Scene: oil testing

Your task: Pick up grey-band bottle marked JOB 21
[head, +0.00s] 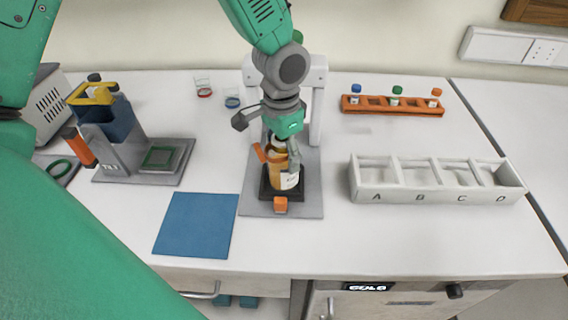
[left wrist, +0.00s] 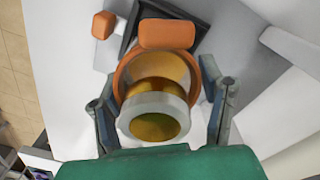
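An amber bottle (head: 285,178) with a white label stands upright on a dark base on a grey plate (head: 258,205). The label writing is too small to read. My left gripper (head: 280,152) is above it, fingers pointing down on either side of its upper part. In the left wrist view the bottle's top (left wrist: 155,128) has a pale grey ring, and an orange ring (left wrist: 128,75) lies around or just below it. The left gripper (left wrist: 160,85) is open there, with a finger on each side of the rings; contact is unclear. My right gripper is not in view.
A white rack (head: 390,193) with compartments A to D stands at right. An orange rack (head: 392,106) holds small capped bottles behind it. A blue mat (head: 195,224) lies front left. A tilting device (head: 112,135) and small glasses (head: 203,88) stand left and behind. A white upright frame (head: 317,100) rises behind the gripper.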

